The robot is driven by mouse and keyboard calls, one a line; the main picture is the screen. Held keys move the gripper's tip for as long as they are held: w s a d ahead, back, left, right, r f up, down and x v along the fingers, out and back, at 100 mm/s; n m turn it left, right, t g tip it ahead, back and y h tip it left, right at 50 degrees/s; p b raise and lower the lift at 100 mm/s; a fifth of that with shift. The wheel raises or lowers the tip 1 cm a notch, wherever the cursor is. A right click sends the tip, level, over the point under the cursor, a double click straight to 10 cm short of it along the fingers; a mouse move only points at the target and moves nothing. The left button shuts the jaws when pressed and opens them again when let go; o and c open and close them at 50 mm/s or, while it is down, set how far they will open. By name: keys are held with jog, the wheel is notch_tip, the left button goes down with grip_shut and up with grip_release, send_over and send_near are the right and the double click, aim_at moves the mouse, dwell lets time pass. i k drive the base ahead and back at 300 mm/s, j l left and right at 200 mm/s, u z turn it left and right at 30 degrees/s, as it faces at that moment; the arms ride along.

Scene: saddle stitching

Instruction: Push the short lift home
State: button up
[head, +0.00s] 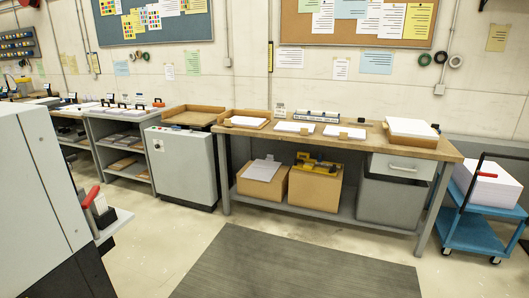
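Several white paper stacks lie on the wooden-topped workbench (375,140). One stack (247,121) sits in a shallow wooden tray at the left end. Two low stacks, a left one (294,127) and a right one (344,131), lie along the middle, each with a small brown block at its front edge. A thicker stack (411,127) lies at the right end, by a brown board. I cannot tell which of these is the short lift, or whether any stack is out of line. My gripper is not in view.
A grey cabinet (180,168) with an open wooden tray (192,115) adjoins the bench on the left. A blue cart (470,222) with paper stands right. A large grey machine (40,190) fills the left foreground. A dark mat (295,268) covers clear floor before the bench.

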aim_at(250, 121)
jog(key=i+u, duration=0.35)
jog(key=i, duration=1.65)
jog(key=i+u, duration=0.1)
jog(key=i, duration=1.3)
jog(key=i+l, duration=0.2)
jog(key=i, duration=1.15)
jog(key=z, duration=1.2)
